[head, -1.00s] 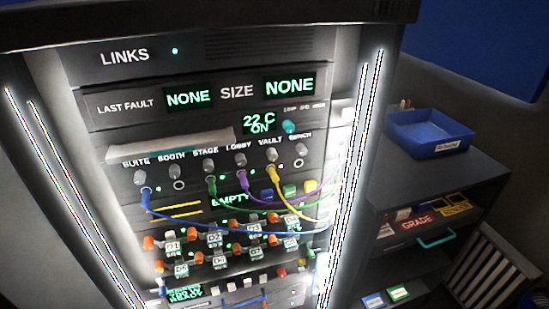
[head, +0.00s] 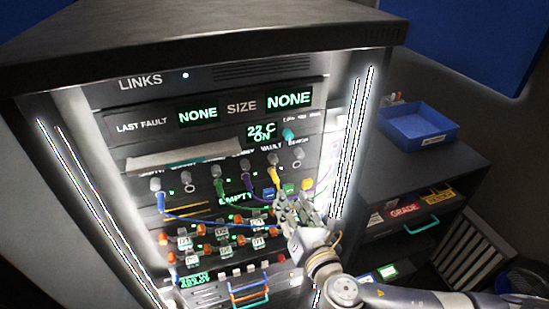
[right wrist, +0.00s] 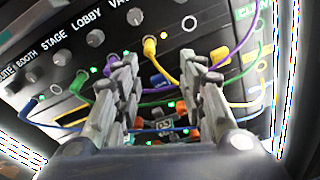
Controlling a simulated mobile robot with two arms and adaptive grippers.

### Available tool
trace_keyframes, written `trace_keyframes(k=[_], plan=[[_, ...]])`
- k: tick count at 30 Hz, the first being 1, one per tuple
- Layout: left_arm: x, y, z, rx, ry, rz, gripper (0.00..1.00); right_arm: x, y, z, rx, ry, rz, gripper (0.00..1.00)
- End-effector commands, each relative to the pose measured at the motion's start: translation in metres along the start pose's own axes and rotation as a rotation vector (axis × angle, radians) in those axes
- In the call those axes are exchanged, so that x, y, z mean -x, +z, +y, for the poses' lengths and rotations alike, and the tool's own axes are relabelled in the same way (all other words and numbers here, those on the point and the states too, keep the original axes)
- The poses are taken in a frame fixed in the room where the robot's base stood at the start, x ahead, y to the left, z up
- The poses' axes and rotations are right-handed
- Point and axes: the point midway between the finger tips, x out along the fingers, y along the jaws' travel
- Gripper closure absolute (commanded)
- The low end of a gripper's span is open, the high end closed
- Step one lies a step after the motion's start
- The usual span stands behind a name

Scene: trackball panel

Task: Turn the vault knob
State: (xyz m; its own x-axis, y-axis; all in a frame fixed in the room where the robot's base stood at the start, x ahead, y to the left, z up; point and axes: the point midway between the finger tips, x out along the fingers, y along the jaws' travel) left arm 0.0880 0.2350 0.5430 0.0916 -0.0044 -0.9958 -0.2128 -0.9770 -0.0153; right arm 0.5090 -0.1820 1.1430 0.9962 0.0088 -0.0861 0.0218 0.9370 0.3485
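The vault knob (head: 273,159) is a small grey knob in the row on the panel, below the VAULT label and above a yellow plug. It also shows near the top edge of the right wrist view (right wrist: 135,17). My right gripper (head: 295,199) is in front of the panel, below and slightly right of the knob, apart from it. In the right wrist view its two fingers (right wrist: 165,68) stand spread with nothing between them. My left gripper is in neither view.
Blue, green, purple and yellow cables (head: 274,175) hang below the knobs, close to my right fingers. Orange-ended switches (head: 222,233) sit lower on the panel. A bright light strip (head: 351,145) edges the rack on the right. A blue bin (head: 418,128) stands on a side cabinet.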

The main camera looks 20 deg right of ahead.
Motion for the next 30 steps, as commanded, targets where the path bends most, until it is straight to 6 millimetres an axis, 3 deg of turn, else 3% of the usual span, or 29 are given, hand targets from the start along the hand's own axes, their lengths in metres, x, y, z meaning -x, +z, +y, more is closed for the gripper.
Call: trace_keyframes(k=[1,3,8,21,30], plan=[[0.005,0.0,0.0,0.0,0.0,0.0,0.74,0.009,0.019,0.01,0.035,0.022,-0.026,0.62],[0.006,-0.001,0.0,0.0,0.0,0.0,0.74,0.018,0.035,0.019,0.072,0.039,-0.054,0.62],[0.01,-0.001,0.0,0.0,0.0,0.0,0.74,0.021,0.048,0.025,0.104,0.05,-0.077,0.62],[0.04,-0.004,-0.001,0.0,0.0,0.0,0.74,-0.052,0.055,0.03,0.1,0.049,-0.078,0.62],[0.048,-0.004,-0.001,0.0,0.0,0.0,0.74,-0.081,0.053,0.03,0.1,0.05,-0.074,0.62]])
